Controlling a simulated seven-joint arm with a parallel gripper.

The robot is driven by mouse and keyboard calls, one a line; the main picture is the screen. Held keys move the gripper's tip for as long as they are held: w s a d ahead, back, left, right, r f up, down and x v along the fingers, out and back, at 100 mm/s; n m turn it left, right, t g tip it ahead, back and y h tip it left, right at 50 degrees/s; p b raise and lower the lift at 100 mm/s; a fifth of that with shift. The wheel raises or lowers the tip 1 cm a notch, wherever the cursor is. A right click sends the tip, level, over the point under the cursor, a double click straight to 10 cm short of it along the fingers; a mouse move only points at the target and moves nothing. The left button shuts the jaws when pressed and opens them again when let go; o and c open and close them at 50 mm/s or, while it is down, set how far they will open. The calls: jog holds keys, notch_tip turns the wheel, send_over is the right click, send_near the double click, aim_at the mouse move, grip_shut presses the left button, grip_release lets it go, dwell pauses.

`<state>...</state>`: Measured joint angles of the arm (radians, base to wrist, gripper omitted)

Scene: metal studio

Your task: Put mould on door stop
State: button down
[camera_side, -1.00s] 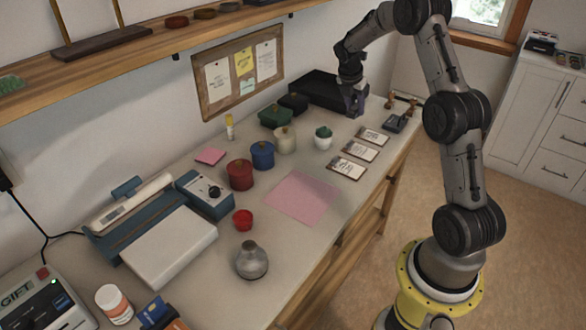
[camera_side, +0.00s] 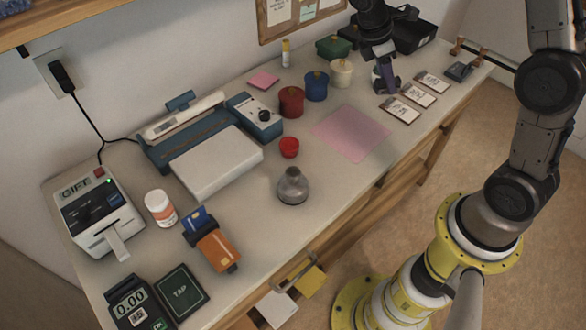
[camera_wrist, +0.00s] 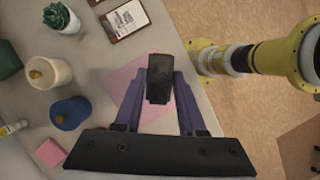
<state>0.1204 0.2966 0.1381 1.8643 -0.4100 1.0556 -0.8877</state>
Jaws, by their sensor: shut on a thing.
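My gripper (camera_side: 387,88) hangs above the bench by the small potted plant and the cards. In the wrist view its purple fingers (camera_wrist: 160,88) are shut on a dark, roughly rectangular block (camera_wrist: 160,68), which I take to be the mould. The block is held above the pink sheet's (camera_wrist: 125,75) part of the view, clear of other things. In the side view I cannot make the block out against the gripper. No thing is plainly a door stop; a grey rounded piece with a narrow neck (camera_side: 293,187) stands upright on the bench front and may be it.
The pink sheet (camera_side: 351,133) lies flat and bare. Red (camera_side: 291,102), blue (camera_side: 316,87) and cream (camera_side: 341,73) lidded pots stand behind it. A small red cup (camera_side: 289,147) is near the grey piece. Cards (camera_side: 401,110) lie at right. A potted plant (camera_wrist: 62,18) is close.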

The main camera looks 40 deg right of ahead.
jog(key=s+a+r+n+t, duration=0.15)
jog(key=s+a, duration=0.25)
jog(key=a, duration=0.4)
jog(key=s+a+r+n, duration=0.2)
jog(key=s+a+n, duration=0.1)
jog(key=a, duration=0.4)
jog(key=s+a+r+n+t, duration=0.15)
jog(key=s+a, duration=0.25)
jog(key=a, duration=0.4)
send_over(296, 169)
jog(key=a, duration=0.1)
jog(key=shift+g+h, duration=0.3)
jog(key=f, duration=0.8)
jog(key=shift+s+f, duration=0.15)
jog(key=shift+s, duration=0.15)
jog(key=shift+w+a+f, duration=0.15)
jog(key=shift+w+f, duration=0.1)
jog(key=shift+f, duration=0.05)
jog(key=shift+w+f, duration=0.15)
jog(key=shift+f, duration=1.55)
jog(key=shift+f, duration=0.15)
jog(key=c, duration=0.5)
grip_release()
